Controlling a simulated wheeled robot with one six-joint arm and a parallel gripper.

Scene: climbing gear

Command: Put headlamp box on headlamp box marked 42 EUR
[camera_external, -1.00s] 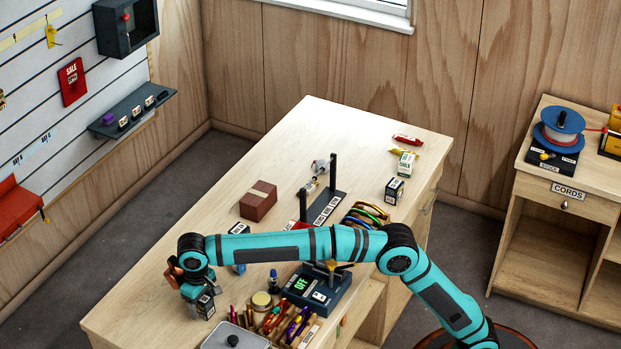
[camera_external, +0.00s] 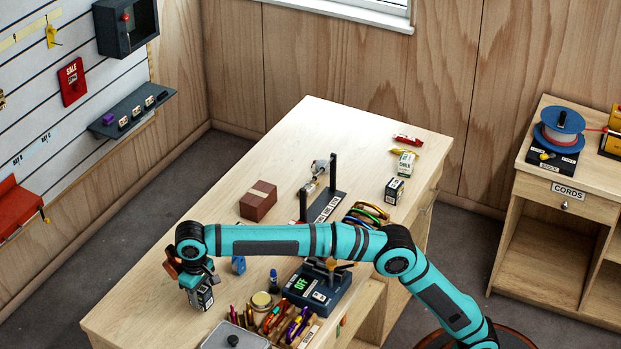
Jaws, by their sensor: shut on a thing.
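My gripper (camera_external: 196,281) points down at the near left of the wooden table, shut on a small dark headlamp box (camera_external: 205,298) with a pale label. The held box is partly hidden by the fingers, and it seems a little above the table top. A similar black-and-white box (camera_external: 394,191) stands upright at the right side of the table, far from my gripper. Its print is too small to read, so I cannot tell whether it is marked 42 EUR.
A black rack (camera_external: 333,180), coloured rings (camera_external: 368,214) and a device reading OFF (camera_external: 318,289) stand mid-table. A brown box (camera_external: 258,201), a chalk box (camera_external: 406,163), a pen tray (camera_external: 290,322) and a grey tin (camera_external: 234,337) are around. The table's far left is clear.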

